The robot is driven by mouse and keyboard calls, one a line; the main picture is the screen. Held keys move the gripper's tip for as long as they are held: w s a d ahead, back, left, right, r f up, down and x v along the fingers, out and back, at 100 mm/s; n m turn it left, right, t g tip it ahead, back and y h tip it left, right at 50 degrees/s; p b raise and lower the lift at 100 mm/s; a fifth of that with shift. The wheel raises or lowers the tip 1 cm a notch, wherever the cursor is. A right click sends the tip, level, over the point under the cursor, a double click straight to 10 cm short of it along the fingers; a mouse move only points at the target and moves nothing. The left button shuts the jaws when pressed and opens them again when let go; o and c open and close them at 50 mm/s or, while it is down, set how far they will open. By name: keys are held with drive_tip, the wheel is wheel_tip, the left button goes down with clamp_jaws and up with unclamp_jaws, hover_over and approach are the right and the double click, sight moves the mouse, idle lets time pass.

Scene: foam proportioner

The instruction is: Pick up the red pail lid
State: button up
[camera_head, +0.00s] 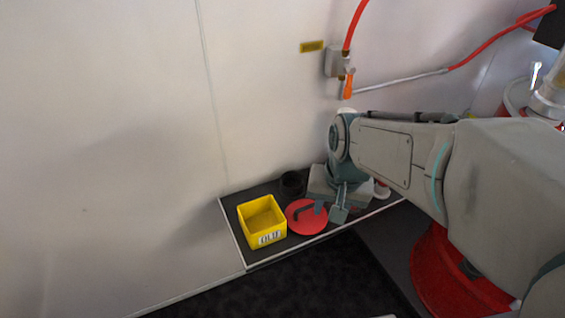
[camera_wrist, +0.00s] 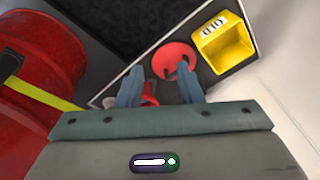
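The red pail lid (camera_head: 300,228) is a flat red disc lying on the dark tray, just right of the yellow bin. A dark bar, perhaps its handle, shows across its top. In the wrist view the lid (camera_wrist: 168,52) lies ahead of the fingertips, partly overlapped by the right finger. My gripper (camera_head: 329,210) is over the lid's right side in the head view. In the wrist view my gripper (camera_wrist: 159,70) has its two fingers spread with a gap between them and nothing held. Whether a finger touches the lid cannot be told.
A yellow bin (camera_head: 263,218) with a label stands left of the lid. A black cup (camera_head: 291,184) stands behind. Another red item (camera_wrist: 150,93) shows between the fingers. A red drum (camera_wrist: 40,60) stands close by.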

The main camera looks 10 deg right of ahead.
drive_tip(key=w+f+m+b, duration=0.2)
drive_tip(key=w+f+m, duration=0.5)
drive_tip(key=w+m, duration=0.45)
drive_tip(key=b, duration=0.2)
hover_over(306, 207)
drive_tip(key=s, duration=0.1)
drive_tip(key=shift+n, duration=0.35)
drive_tip(key=f, duration=0.7)
drive_tip(key=shift+d+f, duration=0.2)
drive_tip(key=shift+f, duration=0.15)
drive_tip(key=shift+w+a+f+b, duration=0.1)
drive_tip(key=shift+w+f+b, duration=0.15)
drive_tip(key=shift+f, duration=0.75)
drive_tip(key=shift+w+a+f+b, duration=0.1)
drive_tip(key=shift+w+f+b, duration=0.1)
drive_tip(key=shift+f, duration=0.8)
drive_tip(key=shift+w+f+b, duration=0.2)
drive_tip(key=shift+f+b, duration=0.05)
drive_tip(key=shift+f, duration=0.75)
clamp_jaws()
